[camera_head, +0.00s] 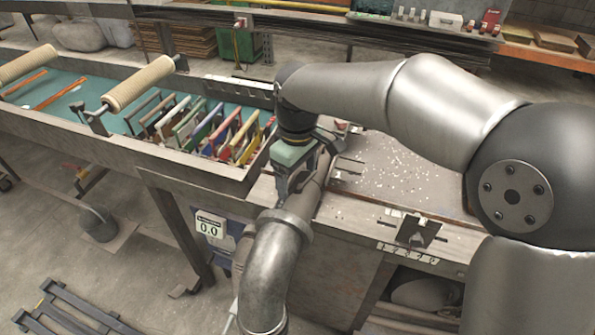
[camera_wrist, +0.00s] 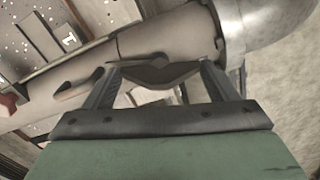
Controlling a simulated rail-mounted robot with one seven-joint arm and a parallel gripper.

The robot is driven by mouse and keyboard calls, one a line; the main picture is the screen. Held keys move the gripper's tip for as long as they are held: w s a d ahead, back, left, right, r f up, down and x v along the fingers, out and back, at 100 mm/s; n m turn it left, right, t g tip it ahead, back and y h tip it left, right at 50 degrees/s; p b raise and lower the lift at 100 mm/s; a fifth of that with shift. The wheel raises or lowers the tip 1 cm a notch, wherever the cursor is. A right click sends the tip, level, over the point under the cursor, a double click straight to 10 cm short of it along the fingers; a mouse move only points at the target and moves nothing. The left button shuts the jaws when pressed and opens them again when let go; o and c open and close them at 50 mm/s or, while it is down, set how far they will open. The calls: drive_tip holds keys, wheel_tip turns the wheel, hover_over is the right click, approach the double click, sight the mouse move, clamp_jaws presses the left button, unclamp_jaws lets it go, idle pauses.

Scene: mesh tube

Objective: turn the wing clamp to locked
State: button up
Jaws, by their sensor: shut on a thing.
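My gripper (camera_head: 288,185) points down at the pipe in the middle of the head view. In the wrist view my gripper (camera_wrist: 160,68) has its two fingers shut on a dark, wing-shaped piece, which looks like the wing clamp (camera_wrist: 163,76). The clamp lies against the side of a pale tube (camera_wrist: 165,40). In the head view my arm and gripper hide the clamp, and the tube (camera_head: 316,188) shows only partly. Which way the clamp is turned cannot be read clearly.
A thick metal pipe (camera_head: 268,270) with a collar runs down in front of the bench. Left of my gripper is a rack of several coloured frames (camera_head: 225,125). A speckled work surface (camera_head: 400,180) lies to the right.

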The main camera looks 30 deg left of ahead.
sight(298, 174)
drive_tip(key=shift+n, duration=1.6)
drive_tip(key=o, duration=0.9)
drive_tip(key=shift+o, duration=0.2)
wheel_tip(298, 174, up, 18)
drive_tip(key=shift+f, duration=0.25)
drive_tip(key=shift+d, duration=0.1)
